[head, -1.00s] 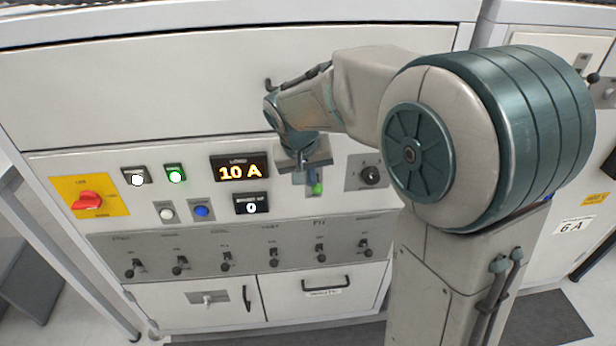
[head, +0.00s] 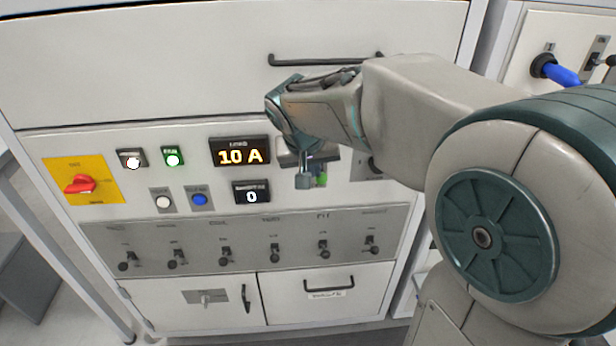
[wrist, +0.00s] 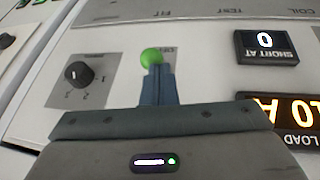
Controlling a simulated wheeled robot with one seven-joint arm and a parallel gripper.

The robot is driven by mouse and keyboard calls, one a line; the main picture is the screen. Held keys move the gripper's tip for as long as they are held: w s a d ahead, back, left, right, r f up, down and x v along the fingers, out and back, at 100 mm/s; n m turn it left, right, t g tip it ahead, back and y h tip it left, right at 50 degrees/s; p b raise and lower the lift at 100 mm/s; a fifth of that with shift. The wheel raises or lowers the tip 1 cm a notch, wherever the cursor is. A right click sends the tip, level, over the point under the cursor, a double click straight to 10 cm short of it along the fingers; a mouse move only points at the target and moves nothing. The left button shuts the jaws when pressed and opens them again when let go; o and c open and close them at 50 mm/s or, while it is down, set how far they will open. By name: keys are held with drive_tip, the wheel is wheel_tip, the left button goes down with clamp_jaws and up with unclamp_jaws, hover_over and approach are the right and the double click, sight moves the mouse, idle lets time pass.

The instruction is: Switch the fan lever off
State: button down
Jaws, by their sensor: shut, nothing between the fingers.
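A lever with a round green knob (head: 321,180) is on the white panel, right of the lit displays. It also shows in the wrist view (wrist: 151,57), just beyond the fingertips. No fan label is readable, and the lever's lower part is hidden by my gripper. My gripper (head: 305,182) is in front of the panel at this lever; in the wrist view its fingers (wrist: 156,72) are shut together and empty, overlapping the knob's edge. I cannot tell whether they touch it. A row of several dark toggle levers (head: 274,250) runs along the grey strip below.
A black rotary knob (wrist: 78,74) is beside the green lever. A red switch on a yellow plate (head: 80,184), an amber 10 A display (head: 240,152) and small buttons (head: 173,158) are further left. A drawer handle (head: 325,59) sticks out above my gripper.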

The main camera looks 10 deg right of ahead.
drive_tip(key=f+t+b, duration=0.1)
drive_tip(key=b, duration=0.4)
drive_tip(key=s+f+t+b, duration=0.1)
drive_tip(key=t+b, duration=0.1)
drive_tip(key=b, duration=0.4)
drive_tip(key=shift+s+b, duration=0.2)
drive_tip(key=shift+b, duration=0.1)
drive_tip(key=shift+r+p, duration=0.45)
drive_tip(key=shift+r, duration=0.25)
